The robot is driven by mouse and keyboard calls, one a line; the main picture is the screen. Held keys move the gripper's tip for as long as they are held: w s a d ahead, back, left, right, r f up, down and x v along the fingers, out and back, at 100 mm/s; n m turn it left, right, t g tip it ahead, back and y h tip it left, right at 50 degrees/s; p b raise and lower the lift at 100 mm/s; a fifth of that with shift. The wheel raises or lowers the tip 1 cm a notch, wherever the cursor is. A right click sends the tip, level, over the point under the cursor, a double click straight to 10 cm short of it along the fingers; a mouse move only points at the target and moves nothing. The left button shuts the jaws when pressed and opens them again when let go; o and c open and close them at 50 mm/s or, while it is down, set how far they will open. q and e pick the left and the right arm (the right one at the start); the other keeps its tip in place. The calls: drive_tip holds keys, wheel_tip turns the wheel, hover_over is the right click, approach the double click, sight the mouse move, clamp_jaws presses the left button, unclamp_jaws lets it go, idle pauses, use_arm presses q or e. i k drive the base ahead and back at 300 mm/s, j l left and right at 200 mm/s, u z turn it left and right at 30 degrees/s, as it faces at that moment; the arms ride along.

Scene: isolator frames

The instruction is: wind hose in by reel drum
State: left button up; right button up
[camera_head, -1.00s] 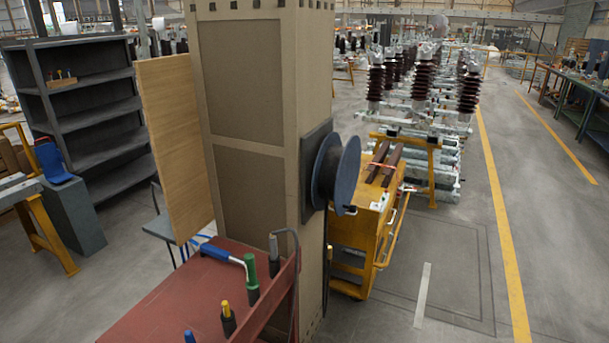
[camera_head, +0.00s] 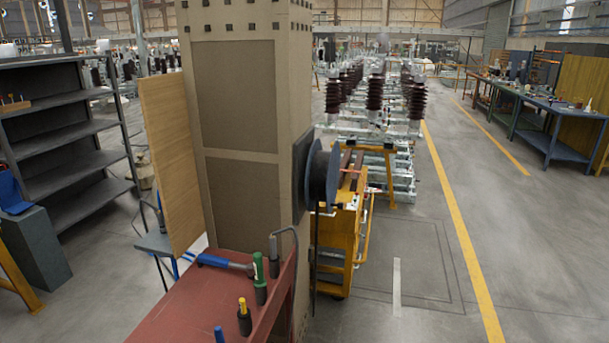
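The reel drum (camera_head: 323,176) is a dark blue-grey disc reel. It is mounted on a dark backing plate (camera_head: 302,168) on the right face of a tall beige column (camera_head: 236,110). A dark hose (camera_head: 315,250) hangs straight down below the reel along the column's edge. Its lower end is not clear. The wound part of the hose is mostly hidden behind the reel's outer flange. Neither of my grippers is in the head view.
A red bench (camera_head: 190,305) with upright-handled tools and a blue-handled tool (camera_head: 220,262) stands before the column. A yellow cart (camera_head: 340,240) is close behind the reel. Grey shelves (camera_head: 70,140) stand left. Open floor (camera_head: 430,265) lies to the right.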

sight(322, 167)
drive_tip(key=i+l+u, duration=0.2)
drive_tip(key=i+l, duration=0.35)
drive_tip(key=i+l+u, duration=0.2)
drive_tip(key=i+l, duration=0.35)
drive_tip(key=l, duration=0.15)
